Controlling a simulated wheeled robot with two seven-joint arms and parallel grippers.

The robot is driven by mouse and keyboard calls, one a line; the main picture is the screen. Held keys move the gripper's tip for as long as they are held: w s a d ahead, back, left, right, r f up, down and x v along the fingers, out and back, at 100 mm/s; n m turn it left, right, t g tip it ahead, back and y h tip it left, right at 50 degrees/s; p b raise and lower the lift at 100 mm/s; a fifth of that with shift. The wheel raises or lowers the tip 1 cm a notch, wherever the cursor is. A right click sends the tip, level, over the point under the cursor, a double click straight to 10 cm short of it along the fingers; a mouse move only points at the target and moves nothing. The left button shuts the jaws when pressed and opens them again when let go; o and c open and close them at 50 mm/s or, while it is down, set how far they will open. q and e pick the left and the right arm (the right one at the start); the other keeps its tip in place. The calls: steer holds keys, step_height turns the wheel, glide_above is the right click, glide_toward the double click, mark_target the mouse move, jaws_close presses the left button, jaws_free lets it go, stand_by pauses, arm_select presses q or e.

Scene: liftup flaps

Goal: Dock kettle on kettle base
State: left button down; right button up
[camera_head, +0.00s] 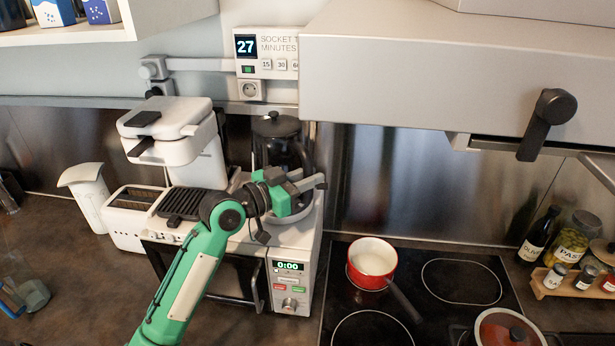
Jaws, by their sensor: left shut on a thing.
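The kettle (276,126), with a dark lid and a dark see-through body, stands upright at the back right of the white appliance. My left gripper (306,186) is in front of the kettle's lower body and shut on it; the exact contact, likely at the handle, is hard to see. A pale round rim (297,217) shows under the kettle and looks like the kettle base. My gripper hides much of that area, so I cannot tell whether the kettle rests on the base or is slightly above it. My right gripper is not in view.
A white press-like appliance (168,126) and a toaster (128,217) stand left of the kettle. A socket timer (268,52) reading 27 is on the wall behind. A large hood (430,70) overhangs the right. A red pot (372,262) sits on the hob.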

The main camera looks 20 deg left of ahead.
arm_select(q)
steer(key=shift+f+b, duration=0.3)
steer(key=c, duration=1.6)
jaws_free()
steer(key=shift+o, duration=0.2)
steer(key=shift+s+f, duration=0.15)
steer(key=shift+f, duration=0.05)
steer(key=b+v, duration=0.3)
steer(key=v, duration=0.8)
